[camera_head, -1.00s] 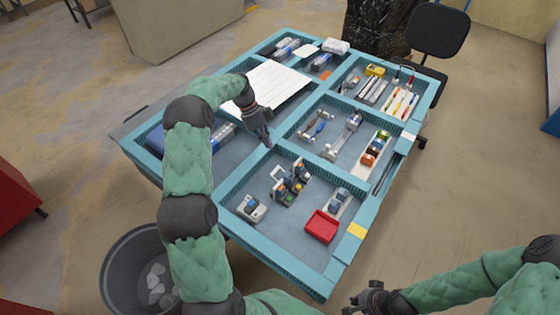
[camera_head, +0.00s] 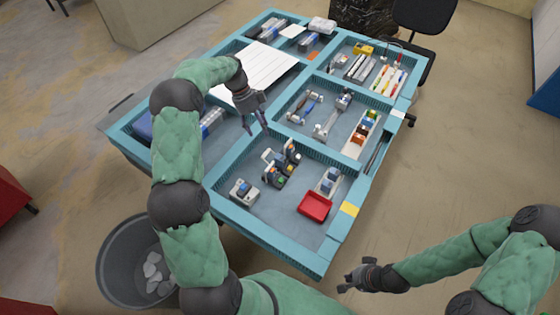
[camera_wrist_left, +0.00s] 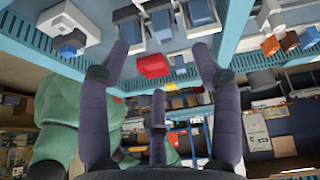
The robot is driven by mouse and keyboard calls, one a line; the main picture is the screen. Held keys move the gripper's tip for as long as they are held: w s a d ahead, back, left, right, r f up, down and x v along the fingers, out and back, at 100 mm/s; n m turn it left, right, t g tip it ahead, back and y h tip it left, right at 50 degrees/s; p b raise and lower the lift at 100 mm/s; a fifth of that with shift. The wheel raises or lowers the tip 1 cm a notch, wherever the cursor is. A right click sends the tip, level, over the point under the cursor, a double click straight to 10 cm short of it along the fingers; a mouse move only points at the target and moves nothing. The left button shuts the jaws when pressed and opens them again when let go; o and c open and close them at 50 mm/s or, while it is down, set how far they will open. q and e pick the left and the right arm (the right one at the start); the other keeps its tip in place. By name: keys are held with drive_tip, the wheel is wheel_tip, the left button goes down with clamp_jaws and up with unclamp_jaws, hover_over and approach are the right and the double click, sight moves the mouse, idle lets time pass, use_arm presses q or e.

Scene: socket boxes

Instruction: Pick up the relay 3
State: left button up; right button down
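Which part is relay 3 I cannot tell; no label is readable. Several upright dark relay-like modules (camera_head: 282,163) stand in the near compartment of the blue tabletop tray. In the left wrist view similar grey and blue blocks (camera_wrist_left: 200,14) show at the top, beyond the fingertips. A grey box with a blue top (camera_head: 243,191) sits left of them. My left gripper (camera_head: 255,119) is above the tray at the far-left side of these modules, apart from them. Its fingers are spread and empty in the left wrist view (camera_wrist_left: 161,55). My right gripper (camera_head: 347,282) is open and empty beyond the near right edge.
A red bin (camera_head: 314,206) and a white strip with a blue-grey part (camera_head: 329,180) share the near compartment. Raised dividers (camera_head: 322,150) separate the compartments. White sheets (camera_head: 255,72) lie behind the left gripper. A bucket (camera_head: 118,262) stands on the floor at left.

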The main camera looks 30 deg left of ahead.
use_arm(q)
drive_tip(key=d+n+y+b, duration=0.1)
drive_tip(key=d+n+y, duration=0.15)
drive_tip(key=n, duration=0.25)
drive_tip(key=n+y+b, duration=0.2)
drive_tip(key=n+y, duration=0.1)
drive_tip(key=n, duration=0.8)
approach(280, 157)
drive_tip(key=shift+t, duration=0.4)
wheel_tip(280, 157, down, 6)
drive_tip(key=shift+s+a+r+b, duration=0.1)
drive_tip(key=shift+s+r+b, duration=0.1)
drive_tip(key=shift+b, duration=0.5)
wheel_tip(280, 157, down, 5)
drive_tip(key=shift+s+f+b, duration=0.1)
drive_tip(key=shift+s+b, duration=0.05)
drive_tip(key=shift+b, duration=0.45)
drive_tip(key=shift+a, duration=0.1)
clamp_jaws()
